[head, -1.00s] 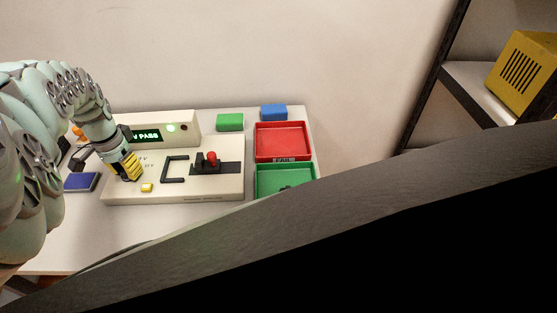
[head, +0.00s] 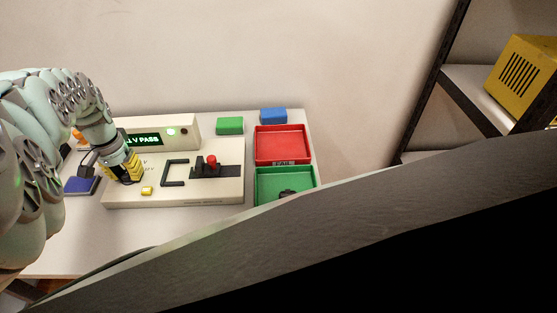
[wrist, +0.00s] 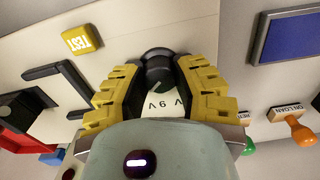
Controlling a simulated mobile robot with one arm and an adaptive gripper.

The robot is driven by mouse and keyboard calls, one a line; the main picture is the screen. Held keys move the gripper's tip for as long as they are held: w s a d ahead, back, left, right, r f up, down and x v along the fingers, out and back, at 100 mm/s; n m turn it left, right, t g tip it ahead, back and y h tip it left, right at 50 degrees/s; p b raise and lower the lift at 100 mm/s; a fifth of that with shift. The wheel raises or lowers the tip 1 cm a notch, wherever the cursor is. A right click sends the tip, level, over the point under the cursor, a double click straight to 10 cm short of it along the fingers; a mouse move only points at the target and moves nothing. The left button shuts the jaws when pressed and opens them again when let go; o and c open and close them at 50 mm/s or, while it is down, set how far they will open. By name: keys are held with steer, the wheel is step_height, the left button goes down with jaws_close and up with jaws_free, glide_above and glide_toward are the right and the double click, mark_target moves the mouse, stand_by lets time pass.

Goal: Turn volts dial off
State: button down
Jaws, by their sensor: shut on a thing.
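The volts dial (wrist: 158,72) is a dark round knob on the pale tester panel (wrist: 135,20). In the wrist view it sits between the two yellow-padded fingers of my gripper (wrist: 158,82), which are shut on it. A pale pointer line shows on the knob, and printed voltage marks, including a 9 and V letters, lie beside it. In the head view my gripper (head: 127,172) is down at the left of the tester (head: 222,190) and hides the dial. The tester's green display (head: 143,140) shows text ending in "V PASS", partly covered by my arm.
A yellow TEST button (wrist: 82,40) and a black bracket (head: 165,172) are close to the gripper. A red-topped lever (head: 212,161) stands farther right. Red (head: 283,127) and green (head: 262,171) trays lie beyond. Stamps, including an orange-handled one (wrist: 301,134), are on the other side.

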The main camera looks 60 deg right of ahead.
steer(key=n, duration=0.5)
steer(key=shift+n, duration=0.3)
steer(key=n, duration=0.6)
steer(key=shift+p, duration=0.3)
steer(key=n, duration=1.2)
steer(key=c, duration=0.6)
jaws_free()
steer(key=shift+c, duration=0.2)
steer(key=shift+r, duration=0.15)
